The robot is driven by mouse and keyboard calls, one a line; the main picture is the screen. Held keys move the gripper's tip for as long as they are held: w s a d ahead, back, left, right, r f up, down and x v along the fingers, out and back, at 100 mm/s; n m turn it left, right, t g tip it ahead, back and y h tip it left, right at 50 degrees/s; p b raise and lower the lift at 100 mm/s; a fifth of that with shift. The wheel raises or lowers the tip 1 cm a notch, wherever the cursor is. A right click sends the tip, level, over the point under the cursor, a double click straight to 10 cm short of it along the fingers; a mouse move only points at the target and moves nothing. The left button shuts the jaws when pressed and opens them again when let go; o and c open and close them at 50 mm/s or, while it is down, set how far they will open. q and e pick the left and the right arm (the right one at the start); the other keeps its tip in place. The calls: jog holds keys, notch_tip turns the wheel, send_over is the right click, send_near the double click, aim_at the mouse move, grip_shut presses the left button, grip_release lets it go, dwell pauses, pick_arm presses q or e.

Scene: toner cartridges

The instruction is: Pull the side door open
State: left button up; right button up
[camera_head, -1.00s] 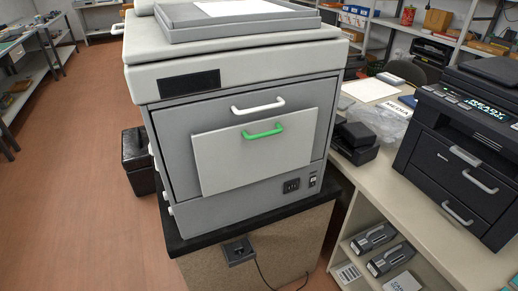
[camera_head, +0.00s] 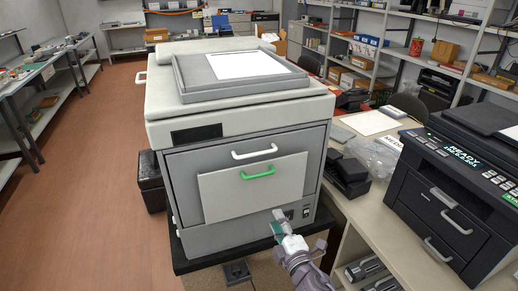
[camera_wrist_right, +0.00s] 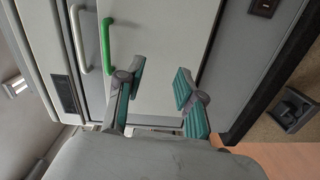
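A large grey printer (camera_head: 245,112) stands on a dark-topped stand. The face toward me has a pale panel with a green handle (camera_head: 258,173), flush and shut. A white handle (camera_head: 254,152) sits just above on the darker grey panel. My right gripper (camera_head: 279,224) is at the lower right of this face, below and right of the green handle. In the right wrist view my gripper (camera_wrist_right: 158,88) is open and empty, its teal-padded fingers apart. The green handle (camera_wrist_right: 106,45) lies beyond the fingers, to the left, not touching them. My left gripper is out of view.
A black printer (camera_head: 465,185) stands on the counter at the right, with a dark device (camera_head: 346,172) nearer the grey printer. A black box (camera_head: 151,182) is at its left. The floor (camera_head: 95,190) at the left is open. Shelves line the back.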

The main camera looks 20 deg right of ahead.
notch_tip(320, 180, up, 12)
jog(key=s+n+t, duration=0.2)
jog(key=t, duration=0.1)
jog(key=p, duration=0.4)
send_near(259, 158)
jog(key=shift+y, duration=0.3)
jog(key=w+r, duration=0.2)
jog(key=w+a+r, duration=0.1)
jog(key=w+r, duration=0.1)
jog(key=r, duration=0.1)
jog(key=shift+w+a+r, duration=0.15)
jog(key=shift+a+r, duration=0.05)
jog(key=shift+r, duration=0.15)
jog(key=shift+w, duration=0.6)
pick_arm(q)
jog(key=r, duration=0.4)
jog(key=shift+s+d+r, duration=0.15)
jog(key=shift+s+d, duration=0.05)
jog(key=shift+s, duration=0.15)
pick_arm(e)
grip_shut()
